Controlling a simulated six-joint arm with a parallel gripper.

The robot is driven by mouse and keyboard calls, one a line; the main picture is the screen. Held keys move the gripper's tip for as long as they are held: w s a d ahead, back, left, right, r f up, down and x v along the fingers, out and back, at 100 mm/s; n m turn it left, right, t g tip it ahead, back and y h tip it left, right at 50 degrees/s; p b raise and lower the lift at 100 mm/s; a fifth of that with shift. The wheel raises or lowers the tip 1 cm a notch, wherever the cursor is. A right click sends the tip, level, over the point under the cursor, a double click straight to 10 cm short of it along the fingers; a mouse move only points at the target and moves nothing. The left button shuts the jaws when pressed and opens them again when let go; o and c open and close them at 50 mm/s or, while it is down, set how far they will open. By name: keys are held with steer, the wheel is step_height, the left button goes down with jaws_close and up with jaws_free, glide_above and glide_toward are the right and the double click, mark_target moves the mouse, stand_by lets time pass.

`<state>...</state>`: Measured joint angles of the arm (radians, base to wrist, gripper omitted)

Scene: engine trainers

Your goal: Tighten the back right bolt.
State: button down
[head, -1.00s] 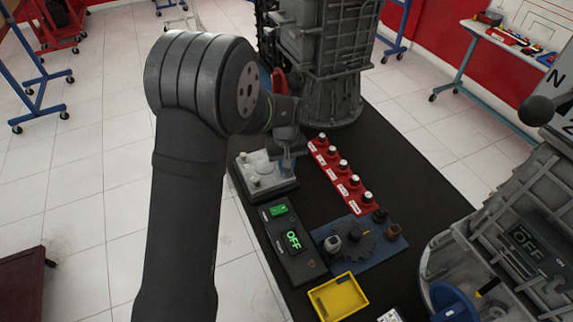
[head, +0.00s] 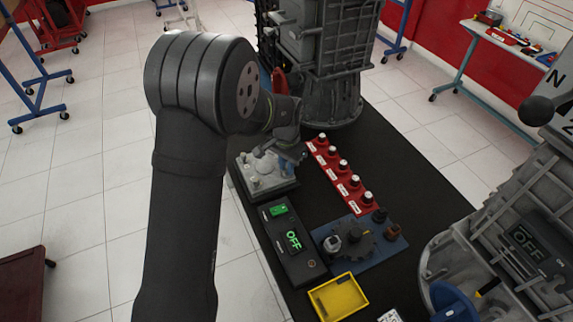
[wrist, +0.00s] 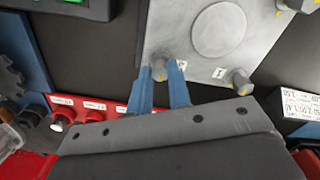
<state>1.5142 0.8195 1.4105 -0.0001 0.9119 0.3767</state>
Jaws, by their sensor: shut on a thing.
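A grey metal plate (head: 252,188) with upright bolts lies on the dark bench top, left of the red strip. It also shows in the wrist view (wrist: 200,68). My gripper (wrist: 161,84) has its blue fingers shut on a grey bolt (wrist: 159,67) with a yellow mark, at the plate corner nearest the black box and the red strip. Another marked bolt (wrist: 241,82) stands along the same edge, apart from the fingers, and in the head view its corner is farther back. My gripper (head: 288,166) partly hides the plate's right side there.
A red strip (head: 349,182) with several knobs runs right of the plate. A black box (head: 295,253) with a green OFF display sits in front. A yellow tray (head: 338,297) and a blue board with a gear (head: 360,247) are nearer. A large grey engine (head: 325,60) rises behind.

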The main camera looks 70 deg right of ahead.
steer(key=m, duration=0.5)
steer(key=shift+m, duration=0.3)
stand_by(0.4)
steer(key=c, duration=1.3)
jaws_free()
steer(key=shift+c, duration=0.2)
step_height(320, 180, up, 18)
steer(key=shift+f, duration=0.25)
steer(key=shift+f, duration=0.1)
step_height(320, 180, down, 17)
steer(key=shift+f, duration=0.15)
